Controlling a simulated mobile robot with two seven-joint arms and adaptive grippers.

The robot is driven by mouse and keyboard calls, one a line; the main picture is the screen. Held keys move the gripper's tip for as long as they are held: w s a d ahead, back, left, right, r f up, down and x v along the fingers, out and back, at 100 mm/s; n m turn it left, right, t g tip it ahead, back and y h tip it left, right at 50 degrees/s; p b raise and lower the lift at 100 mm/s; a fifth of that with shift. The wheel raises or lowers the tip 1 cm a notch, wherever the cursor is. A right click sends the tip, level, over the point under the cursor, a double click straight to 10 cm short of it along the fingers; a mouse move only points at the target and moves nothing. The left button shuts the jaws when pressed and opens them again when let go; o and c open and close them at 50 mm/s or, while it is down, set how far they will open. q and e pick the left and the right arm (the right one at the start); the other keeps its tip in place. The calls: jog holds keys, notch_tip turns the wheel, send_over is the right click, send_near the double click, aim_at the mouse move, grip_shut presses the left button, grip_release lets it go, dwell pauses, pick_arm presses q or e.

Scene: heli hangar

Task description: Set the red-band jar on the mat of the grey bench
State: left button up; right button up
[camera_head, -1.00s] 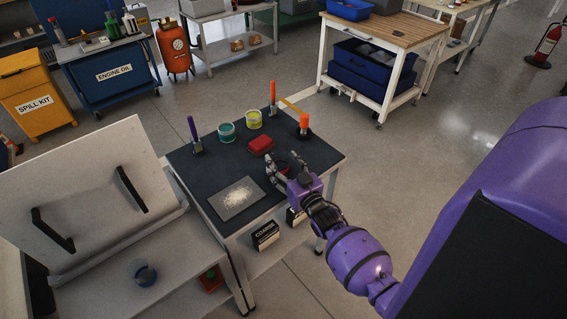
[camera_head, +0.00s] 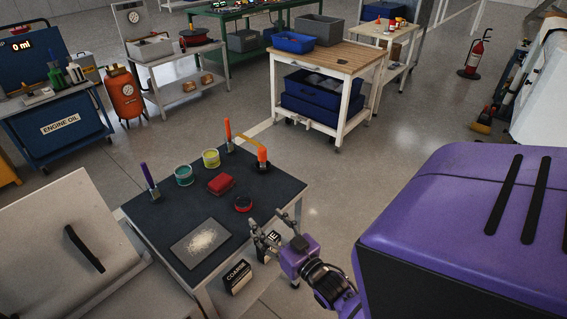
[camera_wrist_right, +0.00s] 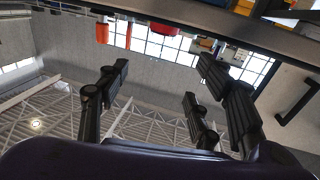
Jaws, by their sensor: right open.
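A grey square mat (camera_head: 185,250) with pale grains lies on the same bench, left of and nearer than the jar. My right gripper (camera_head: 272,227) is open and empty beyond the bench's right edge, apart from the jar. In the right wrist view the spread fingers (camera_wrist_right: 160,95) have nothing between them. My left gripper is out of view.
A purple-handled brush (camera_head: 149,180) stands at the left. Boxes (camera_head: 237,277) sit below. Floor right of the bench is clear.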

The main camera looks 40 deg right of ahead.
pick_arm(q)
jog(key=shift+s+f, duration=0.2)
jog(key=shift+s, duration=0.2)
pick_arm(e)
jog(key=s+a+f+g, duration=0.3)
jog(key=s+a+f, duration=0.2)
jog(key=s, duration=0.4)
jog(key=s+a+f+n+g+y, duration=0.1)
jog(key=s+a+f+g, duration=0.2)
jog(key=s, duration=0.7)
jog(key=s+a+f+g+y, duration=0.1)
jog(key=s+a+f+g, duration=0.2)
jog(key=s+a+f, duration=0.4)
jog(key=shift+s+f+n+g, duration=0.4)
jog(key=shift+s+f, duration=0.2)
jog(key=shift+s, duration=0.65)
